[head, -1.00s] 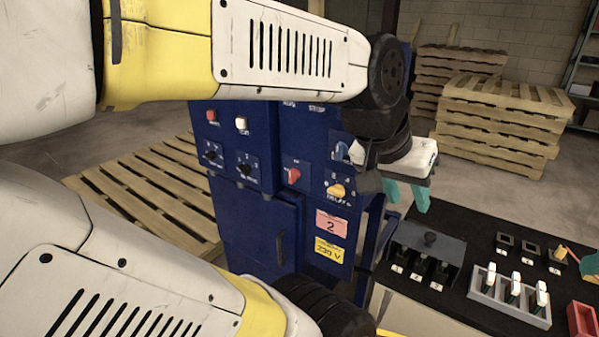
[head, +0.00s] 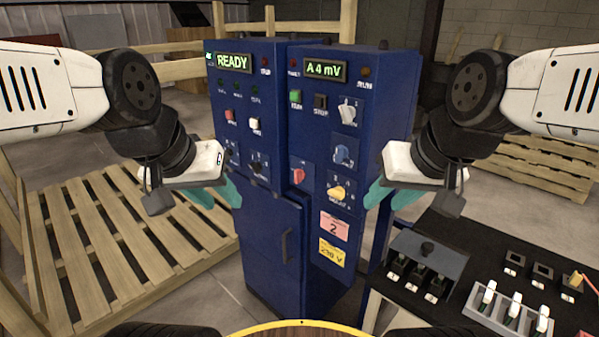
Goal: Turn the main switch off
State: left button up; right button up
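The blue control cabinet (head: 268,235) stands upright in the middle of the head view. My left gripper (head: 215,192), with teal fingers, is in front of the cabinet's left edge, open and empty. My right gripper (head: 390,197) is near the cabinet's right edge, open and empty. Neither appears to hold a control.
The displays (head: 233,62) read READY and A 4 mV. A black bench (head: 420,310) with a switch box (head: 427,262) and a grey rack (head: 508,312) is at lower right.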

aim_at(300, 174)
jog(key=j+u, duration=0.25)
jog(key=u, duration=0.15)
jog(key=i+j+u, duration=0.1)
jog(key=j+u, duration=0.15)
jog(key=u, duration=0.2)
